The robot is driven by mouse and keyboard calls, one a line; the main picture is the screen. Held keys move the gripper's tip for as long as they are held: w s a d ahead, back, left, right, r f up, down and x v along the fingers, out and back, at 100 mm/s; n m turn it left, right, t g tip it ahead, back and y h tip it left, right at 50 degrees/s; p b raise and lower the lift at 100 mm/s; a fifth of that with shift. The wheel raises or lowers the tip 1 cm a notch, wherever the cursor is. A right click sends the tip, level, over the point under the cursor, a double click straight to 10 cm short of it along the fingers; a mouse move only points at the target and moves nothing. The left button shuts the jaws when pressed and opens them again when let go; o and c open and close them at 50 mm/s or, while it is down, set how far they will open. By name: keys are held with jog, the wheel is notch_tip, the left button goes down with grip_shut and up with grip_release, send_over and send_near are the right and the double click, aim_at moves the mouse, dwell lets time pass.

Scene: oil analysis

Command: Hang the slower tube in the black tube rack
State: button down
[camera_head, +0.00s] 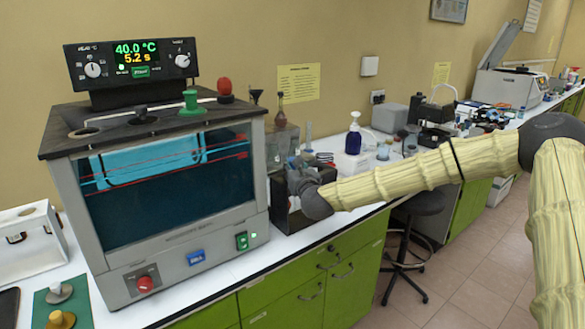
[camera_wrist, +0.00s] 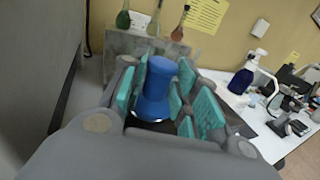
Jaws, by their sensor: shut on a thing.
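My gripper (camera_head: 301,183) is shut on a blue stopper-shaped piece (camera_wrist: 157,88), held between teal finger pads in the wrist view. Whatever is below this blue piece, such as a tube, is hidden by the fingers. A dark box-like holder (camera_head: 290,216), seemingly the black tube rack, stands on the bench right of the bath. My gripper is at its top; whether the held piece touches it I cannot tell. A heated bath (camera_head: 175,250) stands at the left, with a green stopper (camera_head: 190,100) and a red stopper (camera_head: 225,88) on its lid.
The bath display (camera_head: 135,55) reads 40.0 °C and 5.2 s. A grey block (camera_wrist: 125,44) with several flasks stands behind my gripper by the wall. A blue pump bottle (camera_head: 354,138) and other lab items crowd the bench to the right. A stool (camera_head: 415,204) stands below.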

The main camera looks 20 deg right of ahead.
jog(key=shift+s+f+b, duration=0.1)
jog(key=shift+f+b, duration=0.2)
jog(key=shift+b, duration=0.45)
dwell(0.4)
jog(key=c, duration=1)
grip_release()
jog(key=shift+s, duration=0.1)
jog(key=s, duration=1.1)
jog(key=shift+s+a, duration=0.15)
jog(key=shift+s, duration=0.25)
jog(key=shift+f, duration=0.1)
